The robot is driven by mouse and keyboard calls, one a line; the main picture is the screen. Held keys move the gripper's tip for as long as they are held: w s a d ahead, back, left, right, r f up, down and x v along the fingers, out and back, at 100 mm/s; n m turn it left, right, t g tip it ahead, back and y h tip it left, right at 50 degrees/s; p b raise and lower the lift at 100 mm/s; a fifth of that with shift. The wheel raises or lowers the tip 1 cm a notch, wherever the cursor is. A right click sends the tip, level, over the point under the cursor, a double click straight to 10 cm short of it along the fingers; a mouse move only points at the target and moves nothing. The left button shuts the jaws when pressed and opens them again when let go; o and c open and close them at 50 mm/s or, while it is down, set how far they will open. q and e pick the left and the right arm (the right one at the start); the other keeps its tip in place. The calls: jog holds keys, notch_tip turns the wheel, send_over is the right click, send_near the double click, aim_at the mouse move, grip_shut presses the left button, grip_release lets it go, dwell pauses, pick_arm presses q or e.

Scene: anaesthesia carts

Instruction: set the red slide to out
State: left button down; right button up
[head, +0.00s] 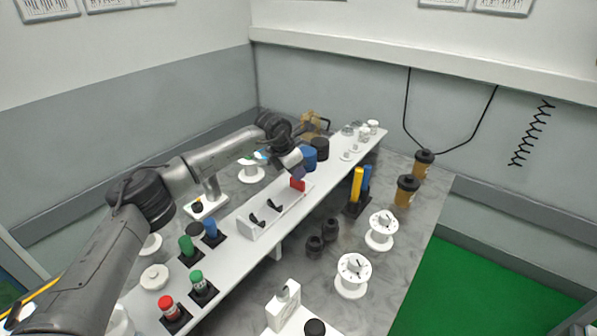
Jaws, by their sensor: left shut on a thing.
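The red slide (297,184) is a small red upright piece near the far end of a long white block (268,221) on the white shelf. My left arm reaches in from the left, and my left gripper (297,172) is directly above and at the red slide. It is shut on the slide, though the fingertips are small and partly hidden. Two black levers (265,213) stand on the same white block, nearer than the slide. My right gripper is not in view.
Blue and black cylinders (314,153) stand just behind the gripper. Green and red capped cylinders (168,306) stand at the near left of the shelf. Yellow and blue upright pieces (357,185) and white spools (352,272) stand to the right.

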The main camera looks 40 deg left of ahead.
pick_arm(q)
jog(key=c, duration=1.3)
grip_release()
jog(key=shift+w+f, duration=0.1)
jog(key=shift+o, duration=0.9)
jog(key=shift+w, duration=0.15)
jog(key=shift+o, duration=1.1)
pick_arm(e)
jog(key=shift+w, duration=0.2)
pick_arm(q)
jog(key=shift+s+r, duration=0.2)
jog(key=shift+r, duration=0.35)
jog(key=p+v, duration=0.2)
jog(key=v, duration=1.1)
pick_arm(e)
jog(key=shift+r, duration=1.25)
pick_arm(q)
jog(key=shift+s+a+f, duration=0.1)
jog(key=shift+f, duration=0.05)
